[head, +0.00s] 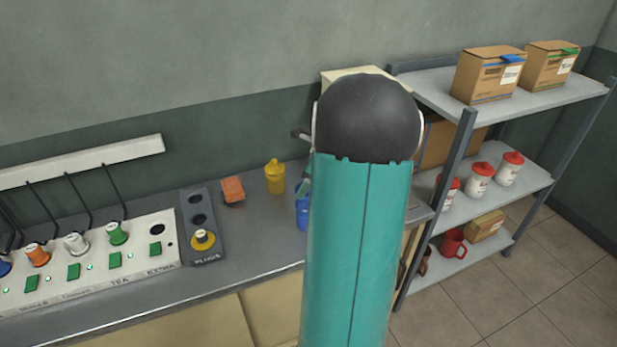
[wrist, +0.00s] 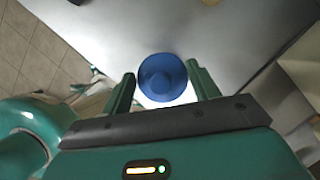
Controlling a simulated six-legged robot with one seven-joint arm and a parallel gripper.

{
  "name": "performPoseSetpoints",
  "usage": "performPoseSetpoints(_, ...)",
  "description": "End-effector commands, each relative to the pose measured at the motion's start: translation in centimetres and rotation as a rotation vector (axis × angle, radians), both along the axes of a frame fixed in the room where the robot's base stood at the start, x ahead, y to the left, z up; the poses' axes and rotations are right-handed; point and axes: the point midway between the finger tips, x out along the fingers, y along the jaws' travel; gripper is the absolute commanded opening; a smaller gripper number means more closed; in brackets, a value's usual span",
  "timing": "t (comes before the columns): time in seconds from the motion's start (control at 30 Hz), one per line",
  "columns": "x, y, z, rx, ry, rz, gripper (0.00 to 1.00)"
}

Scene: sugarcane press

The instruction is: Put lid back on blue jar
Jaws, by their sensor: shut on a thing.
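My gripper (wrist: 161,84) is shut on the blue lid (wrist: 162,76), a round disc with a raised middle, held between the two green fingers in the wrist view. In the head view, a green finger of my gripper (head: 304,187) shows just left of my arm, directly above the blue jar (head: 302,214). The jar stands on the grey counter (head: 262,235), its right part hidden behind my arm. Whether the lid touches the jar's rim cannot be told, as my arm and fingers cover that spot.
A panel (head: 203,225) with a yellow knob and a white switch console (head: 100,262) lie further left. A metal shelf (head: 540,188) with boxes and red-lidded jars stands right.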

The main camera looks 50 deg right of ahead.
Motion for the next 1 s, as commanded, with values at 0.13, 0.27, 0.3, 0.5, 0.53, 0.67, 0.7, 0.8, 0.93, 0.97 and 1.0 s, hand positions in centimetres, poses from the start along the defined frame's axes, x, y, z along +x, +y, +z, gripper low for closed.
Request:
performPoseSetpoints(0.13,-0.1,0.0,-1.5,0.003,0.001,-0.002,0.39)
performPoseSetpoints(0.27,0.0,-0.1,-2.6,0.002,0.001,0.001,0.39)
performPoseSetpoints(0.3,-0.1,-0.1,-2.9,0.001,0.0,0.0,0.39)
performPoseSetpoints(0.5,-0.1,-0.3,-4.1,0.001,0.0,-0.001,0.39)
performPoseSetpoints(0.53,-0.1,-0.3,-4.2,0.0,0.0,-0.001,0.39)
performPoseSetpoints(0.67,-0.1,-0.3,-4.4,0.0,0.0,0.0,0.39)
performPoseSetpoints(0.7,-0.1,-0.3,-4.4,0.0,0.0,0.0,0.39)
performPoseSetpoints(0.8,-0.1,-0.3,-4.4,0.0,0.0,0.0,0.39)
performPoseSetpoints(0.93,-0.1,-0.3,-4.4,0.0,0.0,0.0,0.39)
performPoseSetpoints(0.97,-0.2,-0.3,-4.4,0.0,0.0,0.0,0.39)
performPoseSetpoints(1.0,-0.2,-0.3,-4.4,0.0,0.0,0.0,0.39)
